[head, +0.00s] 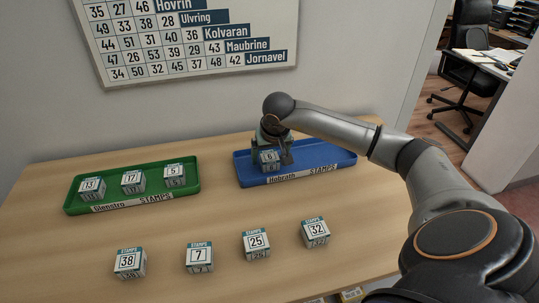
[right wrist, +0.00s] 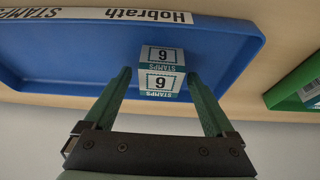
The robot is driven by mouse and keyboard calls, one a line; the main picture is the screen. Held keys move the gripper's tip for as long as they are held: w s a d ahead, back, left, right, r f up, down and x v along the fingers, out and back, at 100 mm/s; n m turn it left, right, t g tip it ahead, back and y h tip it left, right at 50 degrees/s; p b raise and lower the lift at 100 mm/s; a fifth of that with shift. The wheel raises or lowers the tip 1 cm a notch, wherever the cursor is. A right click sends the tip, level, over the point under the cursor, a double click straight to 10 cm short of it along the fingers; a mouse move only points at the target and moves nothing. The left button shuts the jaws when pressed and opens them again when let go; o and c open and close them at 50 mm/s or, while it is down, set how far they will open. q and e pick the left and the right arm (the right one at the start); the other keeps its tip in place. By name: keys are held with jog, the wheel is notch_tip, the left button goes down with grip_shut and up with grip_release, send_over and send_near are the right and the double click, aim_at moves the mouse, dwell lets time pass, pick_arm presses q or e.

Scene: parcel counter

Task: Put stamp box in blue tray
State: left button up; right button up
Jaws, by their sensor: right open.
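A white and teal stamp box (head: 269,157) marked 9 in the head view sits in the blue tray (head: 318,160) labelled Hobrath, near its left end. The box also shows in the right wrist view (right wrist: 159,77), on the tray floor (right wrist: 70,60). My right gripper (head: 271,147) is over the box from behind and above. In the right wrist view its fingers (right wrist: 158,74) are open, one on each side of the box, with small gaps showing. My left gripper is not in view.
A green tray (head: 102,203) labelled Glenstro holds boxes 13, 17 and 5 at the left. Loose stamp boxes 38 (head: 130,263), 7 (head: 199,257), 25 (head: 256,243) and 32 (head: 315,233) stand along the front of the wooden counter. Bare counter lies between the trays.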

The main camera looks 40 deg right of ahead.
jog(key=v, duration=1.2)
